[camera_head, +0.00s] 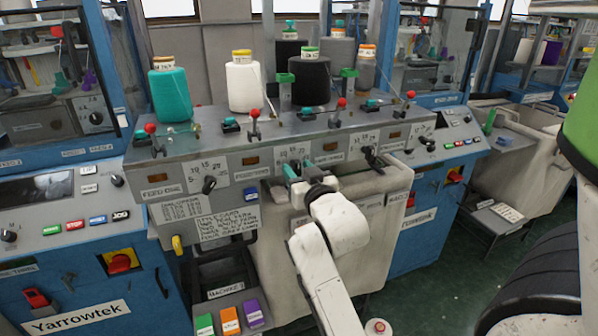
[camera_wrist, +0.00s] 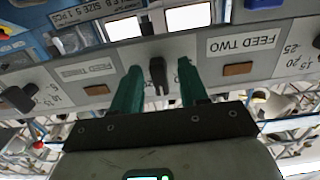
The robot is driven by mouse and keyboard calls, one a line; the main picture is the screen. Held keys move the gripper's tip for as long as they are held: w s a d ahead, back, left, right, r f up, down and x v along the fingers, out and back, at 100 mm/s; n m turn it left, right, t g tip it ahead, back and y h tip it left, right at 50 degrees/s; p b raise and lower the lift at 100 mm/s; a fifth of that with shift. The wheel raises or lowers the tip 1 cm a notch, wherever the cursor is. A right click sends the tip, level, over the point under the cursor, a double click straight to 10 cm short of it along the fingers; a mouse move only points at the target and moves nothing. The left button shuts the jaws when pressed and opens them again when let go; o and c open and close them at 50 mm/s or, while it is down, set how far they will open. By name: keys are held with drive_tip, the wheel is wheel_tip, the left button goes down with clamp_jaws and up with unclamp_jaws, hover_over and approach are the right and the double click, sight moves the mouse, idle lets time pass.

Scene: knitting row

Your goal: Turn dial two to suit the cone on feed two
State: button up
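The black knob of dial two (camera_wrist: 157,75) stands between my gripper's two green fingers in the wrist view, beside the plate reading FEED TWO (camera_wrist: 243,43). My gripper (camera_wrist: 158,88) is open, with a gap visible on each side of the knob. In the head view my gripper (camera_head: 305,172) reaches the front of the grey feed rail and covers most of that dial. A white cone with a yellow top (camera_head: 244,84) stands second from the left on the rail. The writing on its top is too small to read.
A teal cone (camera_head: 170,92), a black cone (camera_head: 310,80) and grey cones stand along the rail. Neighbouring dial knobs (camera_head: 209,185) (camera_head: 371,156) sit on both sides. Red-topped levers (camera_head: 254,125) rise above. A handwritten card (camera_head: 228,224) hangs below, left of my arm.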

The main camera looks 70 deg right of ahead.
drive_tip(key=b+v, duration=0.1)
drive_tip(key=v, duration=0.9)
drive_tip(key=shift+s+a, duration=0.25)
drive_tip(key=shift+a, duration=0.05)
idle(0.4)
drive_tip(key=w+a+f+n+g+y, duration=0.2)
drive_tip(key=a+f+y, duration=0.25)
drive_tip(key=f, duration=0.45)
drive_tip(key=w+a+f+n+g+y, duration=0.1)
drive_tip(key=w+a+f+n+y, duration=0.15)
drive_tip(key=a+f, duration=0.4)
drive_tip(key=s+a+f+n+g+y, duration=0.2)
drive_tip(key=s+a+f+g+y, duration=0.1)
drive_tip(key=a+f, duration=0.3)
drive_tip(key=s+a+f+n+g+y, duration=0.3)
drive_tip(key=s+a+f, duration=0.3)
drive_tip(key=f, duration=0.4)
drive_tip(key=shift+a+f+g, duration=0.2)
drive_tip(key=shift+a+g, duration=0.15)
drive_tip(key=shift+g, duration=0.55)
